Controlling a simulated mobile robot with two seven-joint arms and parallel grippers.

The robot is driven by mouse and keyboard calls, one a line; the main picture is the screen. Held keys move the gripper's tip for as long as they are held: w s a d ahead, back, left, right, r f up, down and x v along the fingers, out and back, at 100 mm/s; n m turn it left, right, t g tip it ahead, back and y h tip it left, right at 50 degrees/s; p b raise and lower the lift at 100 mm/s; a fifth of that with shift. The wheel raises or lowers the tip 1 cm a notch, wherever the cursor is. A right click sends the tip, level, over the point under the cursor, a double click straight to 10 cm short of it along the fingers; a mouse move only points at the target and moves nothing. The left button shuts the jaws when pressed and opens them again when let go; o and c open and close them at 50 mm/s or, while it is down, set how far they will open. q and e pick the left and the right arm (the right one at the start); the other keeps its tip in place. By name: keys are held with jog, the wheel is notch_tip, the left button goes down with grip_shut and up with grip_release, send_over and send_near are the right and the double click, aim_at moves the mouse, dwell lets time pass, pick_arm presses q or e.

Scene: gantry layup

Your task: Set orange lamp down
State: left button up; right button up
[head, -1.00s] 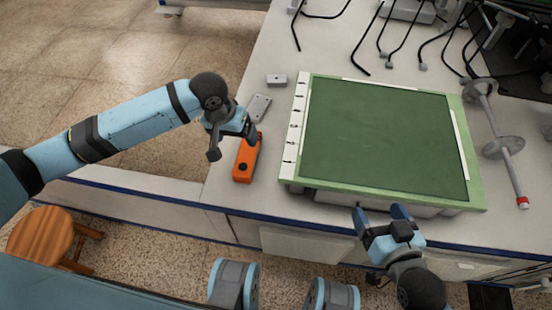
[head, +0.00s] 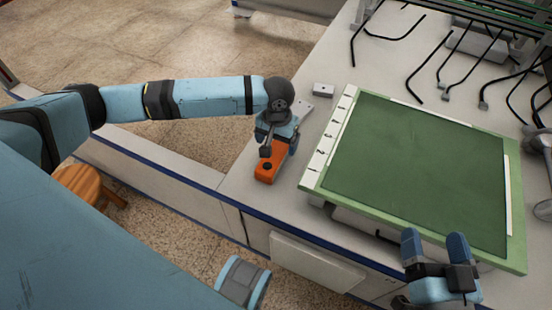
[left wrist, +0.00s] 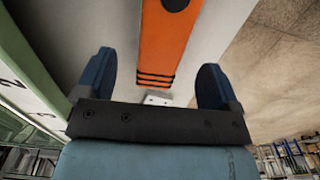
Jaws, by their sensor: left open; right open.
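The orange lamp (head: 270,168) lies on the grey bench top, left of the green board. It has a dark round spot near its front end. My left gripper (head: 279,148) is over the lamp's rear part and hides some of it. In the left wrist view, the lamp (left wrist: 166,42) shows between the two spread fingers of my left gripper (left wrist: 156,78), with a gap on each side. Black stripes mark its near end there. My right gripper (head: 434,244) is open and empty at the board's front edge.
The green board (head: 420,165) with a numbered white strip (head: 328,138) fills the middle of the bench. A small grey block (head: 323,90) and a partly hidden grey plate (head: 303,108) lie behind the lamp. Black hooked rods are farther back. A wooden stool (head: 85,183) stands below left.

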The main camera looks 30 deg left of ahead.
aim_at(276, 152)
pick_arm(q)
notch_tip(276, 152, down, 3)
jog(key=shift+a+f+b, duration=0.1)
jog(key=shift+a+b, duration=0.05)
jog(key=shift+b, duration=0.8)
notch_tip(276, 152, down, 2)
jog(key=shift+f+b, duration=0.2)
jog(key=shift+b, duration=0.35)
pick_arm(e)
jog(key=r+y, duration=0.1)
jog(key=a+r+t, duration=0.1)
jog(key=shift+s+a+r+y, duration=0.15)
jog(key=shift+r+y, duration=0.2)
jog(key=shift+y, duration=0.05)
pick_arm(q)
jog(key=shift+r, duration=0.1)
jog(key=c, duration=1.1)
